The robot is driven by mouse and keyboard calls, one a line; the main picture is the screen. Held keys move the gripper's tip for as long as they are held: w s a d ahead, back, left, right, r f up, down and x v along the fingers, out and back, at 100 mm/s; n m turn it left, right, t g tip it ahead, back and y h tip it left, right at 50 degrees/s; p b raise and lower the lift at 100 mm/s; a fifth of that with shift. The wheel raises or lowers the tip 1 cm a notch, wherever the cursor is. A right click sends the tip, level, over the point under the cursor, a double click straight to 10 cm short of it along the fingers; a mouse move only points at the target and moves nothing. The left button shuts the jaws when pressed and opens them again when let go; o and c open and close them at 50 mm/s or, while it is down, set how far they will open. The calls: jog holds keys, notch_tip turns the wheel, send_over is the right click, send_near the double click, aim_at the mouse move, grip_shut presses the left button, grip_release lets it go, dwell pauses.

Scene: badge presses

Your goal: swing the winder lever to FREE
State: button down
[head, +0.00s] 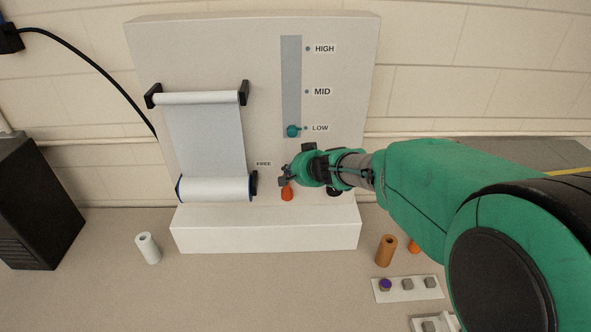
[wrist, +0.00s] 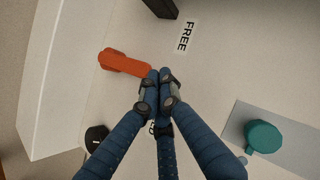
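The orange winder lever (head: 287,193) is on the pale panel, right of the film roll, pointing down. In the wrist view the lever (wrist: 125,64) has its thick end at the left and its slim end by my fingertips. The FREE label (head: 263,163) is up and left of the lever; it also shows in the wrist view (wrist: 186,35). My gripper (head: 284,180) is at the lever's upper end. In the wrist view my gripper's fingertips (wrist: 160,75) are together beside the slim end, with nothing visible between them. I cannot tell whether they touch it.
A teal slider knob (head: 292,131) sits at LOW above my gripper. The film roll (head: 215,188) is to the left. A black round part (wrist: 97,136) is near the lever. A white tube (head: 148,248), an orange-brown tube (head: 386,250) and a button strip (head: 407,289) are on the table.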

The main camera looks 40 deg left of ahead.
jog(key=s+a+n+t+h+p, duration=0.1)
jog(key=p, duration=0.5)
jog(key=s+a+f+t+h+p, duration=0.1)
jog(key=s+a+p, duration=0.1)
jog(key=p, duration=0.5)
jog(key=shift+s+a+n+h, duration=0.2)
jog(key=shift+s+n+h, duration=0.1)
jog(key=shift+n+h, duration=0.1)
jog(key=shift+r+p, duration=0.7)
jog(key=shift+r, duration=0.15)
jog(key=shift+a, duration=0.1)
jog(key=shift+w+r, duration=0.1)
jog(key=shift+r, duration=0.1)
